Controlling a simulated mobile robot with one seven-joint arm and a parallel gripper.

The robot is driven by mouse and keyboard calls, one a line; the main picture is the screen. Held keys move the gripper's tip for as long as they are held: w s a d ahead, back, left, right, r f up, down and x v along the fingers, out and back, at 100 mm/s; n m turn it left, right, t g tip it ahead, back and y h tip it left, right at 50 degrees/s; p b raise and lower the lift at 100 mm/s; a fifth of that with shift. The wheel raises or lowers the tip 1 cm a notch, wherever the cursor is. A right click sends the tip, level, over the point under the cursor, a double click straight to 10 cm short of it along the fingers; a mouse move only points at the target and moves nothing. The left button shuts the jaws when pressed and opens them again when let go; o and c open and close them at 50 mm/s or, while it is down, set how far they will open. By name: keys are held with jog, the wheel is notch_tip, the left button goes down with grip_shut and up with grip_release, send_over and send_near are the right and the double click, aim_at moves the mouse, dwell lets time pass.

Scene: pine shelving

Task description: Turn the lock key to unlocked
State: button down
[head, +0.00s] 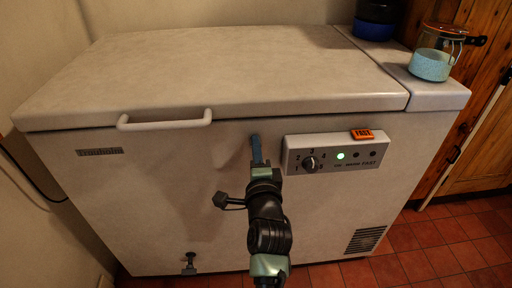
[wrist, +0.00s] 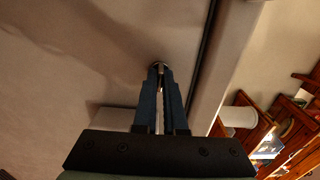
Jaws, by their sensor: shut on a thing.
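The lock key is mostly hidden between my fingertips. In the wrist view a small round metal lock (wrist: 158,65) shows on the pale front of the chest freezer, right at the fingertips. In the head view my gripper (head: 257,146) hides the lock and key. My gripper (wrist: 160,78) has blue fingers, nearly closed together on the key, and points at the freezer front just below the lid seam. I cannot tell which way the key is turned.
The chest freezer (head: 120,190) has a lid handle (head: 165,121) to the left of my gripper. A control panel (head: 337,153) with a dial and a lit green lamp is close on the right. A glass jar (head: 432,64) stands on top at right. A drain tap (head: 190,264) is low down.

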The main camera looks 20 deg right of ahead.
jog(key=shift+n, duration=0.4)
jog(key=shift+n+b, duration=0.9)
jog(key=shift+n, duration=7.6)
jog(key=c, duration=1)
grip_release()
